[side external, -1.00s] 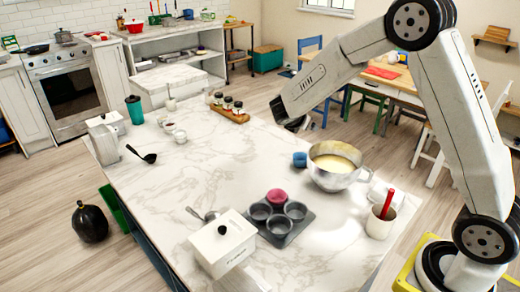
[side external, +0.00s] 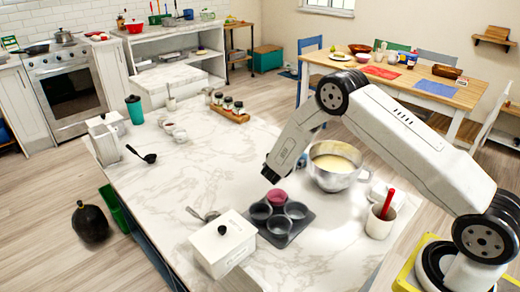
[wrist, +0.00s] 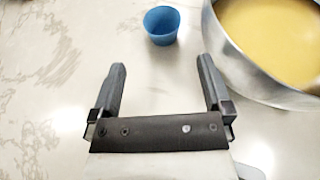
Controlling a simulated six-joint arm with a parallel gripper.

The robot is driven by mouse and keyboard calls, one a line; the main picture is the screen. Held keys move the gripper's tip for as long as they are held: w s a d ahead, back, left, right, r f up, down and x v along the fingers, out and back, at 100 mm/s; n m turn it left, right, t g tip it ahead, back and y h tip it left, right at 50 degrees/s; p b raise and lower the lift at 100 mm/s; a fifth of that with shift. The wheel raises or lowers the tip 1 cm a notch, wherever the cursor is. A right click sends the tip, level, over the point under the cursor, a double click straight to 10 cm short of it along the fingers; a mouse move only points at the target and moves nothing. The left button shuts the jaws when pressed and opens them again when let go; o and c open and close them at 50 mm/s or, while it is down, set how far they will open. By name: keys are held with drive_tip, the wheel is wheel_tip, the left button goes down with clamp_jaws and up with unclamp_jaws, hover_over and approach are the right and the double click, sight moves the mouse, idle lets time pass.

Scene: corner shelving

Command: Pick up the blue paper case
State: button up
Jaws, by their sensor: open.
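The blue paper case (wrist: 162,25) is a small empty cup standing upright on the marble counter. In the wrist view it lies beyond my fingertips, between their lines and apart from them. In the side view it is mostly hidden behind my arm. My gripper (wrist: 161,66) is open, with nothing between its fingers. In the side view my gripper (side external: 270,176) is low over the counter, close to the muffin tin's far edge.
A steel bowl of yellow batter (wrist: 268,40) stands close to the right of the case. The muffin tin (side external: 281,236) holds a pink case (side external: 277,197). A white pot with a red-handled tool (side external: 380,222) stands at the right. The counter left of the case is clear.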

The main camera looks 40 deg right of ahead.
drive_tip(key=shift+f, duration=1)
drive_tip(key=shift+x, duration=3.4)
drive_tip(key=shift+d, duration=0.1)
drive_tip(key=shift+x, duration=2.5)
drive_tip(key=c, duration=0.9)
